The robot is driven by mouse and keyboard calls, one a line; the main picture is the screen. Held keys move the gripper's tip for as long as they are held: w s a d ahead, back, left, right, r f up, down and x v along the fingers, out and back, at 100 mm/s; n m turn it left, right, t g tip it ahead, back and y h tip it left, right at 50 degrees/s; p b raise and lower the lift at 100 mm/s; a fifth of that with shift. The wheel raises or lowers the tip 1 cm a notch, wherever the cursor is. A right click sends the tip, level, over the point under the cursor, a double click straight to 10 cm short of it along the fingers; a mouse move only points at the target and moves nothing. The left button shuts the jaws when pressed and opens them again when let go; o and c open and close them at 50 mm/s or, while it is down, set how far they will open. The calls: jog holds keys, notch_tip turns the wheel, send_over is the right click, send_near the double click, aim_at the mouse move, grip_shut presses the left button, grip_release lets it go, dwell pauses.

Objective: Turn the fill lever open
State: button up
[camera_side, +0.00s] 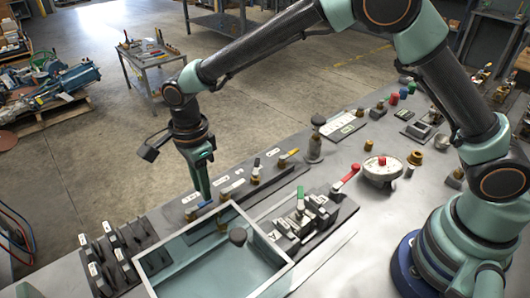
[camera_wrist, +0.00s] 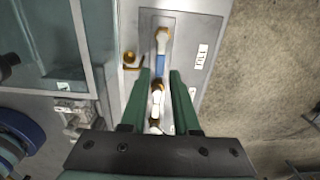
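A lever with a blue grip (camera_wrist: 159,66) and brass-and-white parts lies along a grey plate in the wrist view. A white label reading FILL (camera_wrist: 201,57) sits to its right. The blue grip also shows in the side view (camera_side: 205,204), close by my fingertips. My gripper (camera_wrist: 160,75) is open, its two green fingers on either side of the lever's line with a gap between them. More brass and white parts (camera_wrist: 156,98) show between the fingers. In the side view my gripper (camera_side: 203,198) points down over the lever row. Whether a finger touches the lever is unclear.
A lever with a white grip (camera_side: 232,187) and one with a yellow grip (camera_side: 288,155) stand along the same row. A grey open tray (camera_side: 152,284) is in front. A red-handled lever (camera_side: 347,180) stands to the right. Open floor lies behind the bench.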

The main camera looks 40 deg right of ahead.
aim_at(199, 207)
jog(key=shift+f, duration=1.6)
grip_shut()
